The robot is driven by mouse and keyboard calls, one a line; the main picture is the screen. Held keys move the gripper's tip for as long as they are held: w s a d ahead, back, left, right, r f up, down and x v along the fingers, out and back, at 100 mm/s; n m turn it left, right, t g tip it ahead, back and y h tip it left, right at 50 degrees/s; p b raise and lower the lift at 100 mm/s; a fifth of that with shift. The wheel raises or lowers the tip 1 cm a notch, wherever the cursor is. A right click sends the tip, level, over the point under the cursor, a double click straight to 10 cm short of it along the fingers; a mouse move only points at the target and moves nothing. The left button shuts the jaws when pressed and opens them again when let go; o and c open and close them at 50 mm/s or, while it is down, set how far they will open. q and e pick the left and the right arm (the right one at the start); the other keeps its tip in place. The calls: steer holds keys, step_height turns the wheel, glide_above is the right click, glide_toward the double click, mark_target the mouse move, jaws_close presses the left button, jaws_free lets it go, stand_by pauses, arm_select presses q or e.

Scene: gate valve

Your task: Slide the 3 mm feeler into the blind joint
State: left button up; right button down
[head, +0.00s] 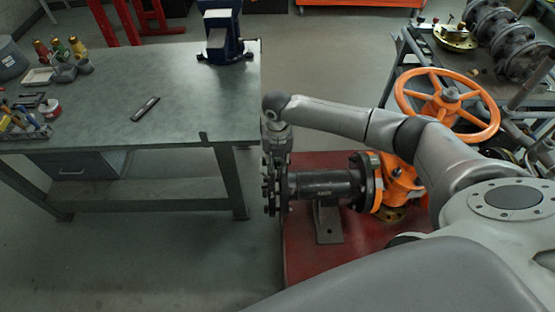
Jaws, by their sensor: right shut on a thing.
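My right gripper (276,160) points down at the left end of the dark pipe spool (322,184). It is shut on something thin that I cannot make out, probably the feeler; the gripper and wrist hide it. The blind joint (274,194) is the bolted dark flange pair at the spool's left end, seen nearly edge-on just below the gripper. I cannot tell whether the held thing is in the gap. My left gripper is not in view.
A green-topped workbench (120,90) stands at left, with a blue vise (222,40), a dark flat tool (145,108) and several bottles. An orange handwheel (447,104) rises at right, above the orange valve (398,182). My right arm crosses above the spool.

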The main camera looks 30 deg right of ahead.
steer(key=c, duration=1.3)
jaws_free()
steer(key=shift+f, duration=0.1)
steer(key=shift+o, duration=0.2)
steer(key=shift+r, duration=0.3)
step_height(320, 180, up, 12)
steer(key=shift+f, duration=0.25)
